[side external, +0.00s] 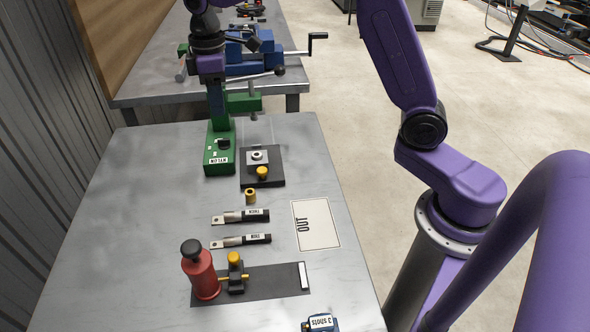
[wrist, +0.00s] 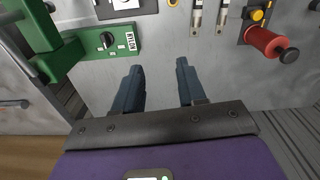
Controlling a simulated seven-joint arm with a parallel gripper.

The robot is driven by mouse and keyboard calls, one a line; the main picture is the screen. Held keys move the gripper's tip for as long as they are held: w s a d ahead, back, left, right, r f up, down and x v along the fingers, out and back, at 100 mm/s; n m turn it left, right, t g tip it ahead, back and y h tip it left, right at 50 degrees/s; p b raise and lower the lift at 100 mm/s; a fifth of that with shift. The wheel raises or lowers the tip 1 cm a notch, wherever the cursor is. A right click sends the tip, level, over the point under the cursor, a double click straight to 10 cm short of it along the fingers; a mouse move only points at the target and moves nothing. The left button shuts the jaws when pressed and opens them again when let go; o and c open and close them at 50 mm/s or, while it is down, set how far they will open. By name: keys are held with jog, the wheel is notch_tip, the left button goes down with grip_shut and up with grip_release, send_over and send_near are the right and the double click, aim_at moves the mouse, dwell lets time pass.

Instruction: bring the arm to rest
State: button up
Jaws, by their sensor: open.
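My gripper (wrist: 157,76) is open in the wrist view, with its two dark blue fingers apart and nothing but bare grey table seen between them. In the side external view my purple hand is at the upper left, over the green machine marked NYLON (side external: 220,158); the fingertips are hard to make out there. The green machine (wrist: 108,42) is left of the fingers in the wrist view. The grey table (side external: 130,235) lies below.
A red-handled tool (side external: 204,277) stands on a dark plate. Two labelled strips (side external: 240,216) lie near a brass piece (side external: 250,196). A white OUT card (side external: 316,224) is bare. A blue vise (side external: 245,64) stands on the far bench. The table's left side is clear.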

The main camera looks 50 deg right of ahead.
jog(key=s+a+n, duration=0.1)
jog(key=s, duration=1.8)
jog(key=s+d+f, duration=0.1)
jog(key=s+d, duration=0.2)
jog(key=s, duration=0.5)
jog(key=s+d+f+n, duration=0.1)
jog(key=s+d+f, duration=0.1)
jog(key=s+d, duration=0.2)
jog(key=s, duration=0.3)
jog(key=shift+s+f+n, duration=0.3)
jog(key=shift+s, duration=0.1)
